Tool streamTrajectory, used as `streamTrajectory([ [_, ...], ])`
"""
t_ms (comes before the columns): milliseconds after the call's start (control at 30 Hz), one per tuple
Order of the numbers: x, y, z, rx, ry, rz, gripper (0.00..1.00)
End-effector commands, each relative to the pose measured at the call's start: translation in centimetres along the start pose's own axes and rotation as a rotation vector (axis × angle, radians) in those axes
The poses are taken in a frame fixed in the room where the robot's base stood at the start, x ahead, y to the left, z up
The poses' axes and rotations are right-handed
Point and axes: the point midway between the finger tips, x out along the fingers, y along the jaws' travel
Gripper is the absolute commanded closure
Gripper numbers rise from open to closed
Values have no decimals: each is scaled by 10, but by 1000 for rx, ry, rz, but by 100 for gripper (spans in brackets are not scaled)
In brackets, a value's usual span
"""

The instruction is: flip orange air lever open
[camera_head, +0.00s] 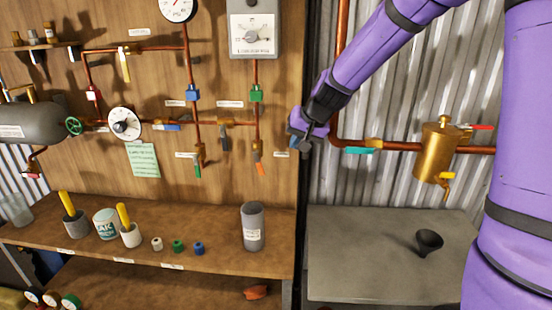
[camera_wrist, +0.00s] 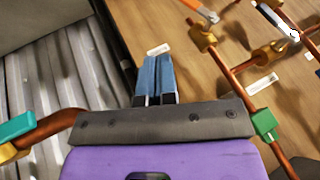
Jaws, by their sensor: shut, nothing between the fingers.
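The orange lever (camera_head: 260,168) hangs at a slant below a brass valve (camera_head: 258,146) at the lower right of the copper piping on the wooden board. In the wrist view the orange lever (camera_wrist: 203,10) shows at the top edge, beyond its brass valve (camera_wrist: 202,37). My gripper (camera_head: 293,143) is to the right of the lever, near the right edge of the board, and does not touch it. In the wrist view the blue fingers of my gripper (camera_wrist: 156,75) are together with nothing between them.
A green fitting (camera_head: 256,93) is on the pipe above the valve. A grey-handled valve (camera_head: 225,138) and a green lever (camera_head: 198,167) are to the left. A teal lever (camera_head: 358,150) is on the pipe to the right. A grey canister (camera_head: 252,227) stands on the shelf below.

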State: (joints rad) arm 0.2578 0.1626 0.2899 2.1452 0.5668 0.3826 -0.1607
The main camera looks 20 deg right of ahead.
Motion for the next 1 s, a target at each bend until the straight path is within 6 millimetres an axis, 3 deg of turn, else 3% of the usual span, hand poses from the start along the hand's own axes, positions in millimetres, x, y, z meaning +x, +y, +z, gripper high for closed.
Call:
streamTrajectory([
  [167,19,0,1,0,-4,0,100],
  [667,102,-1,2,-2,-4,0,100],
  [1000,119,-27,4,-2,-1,0,100],
])
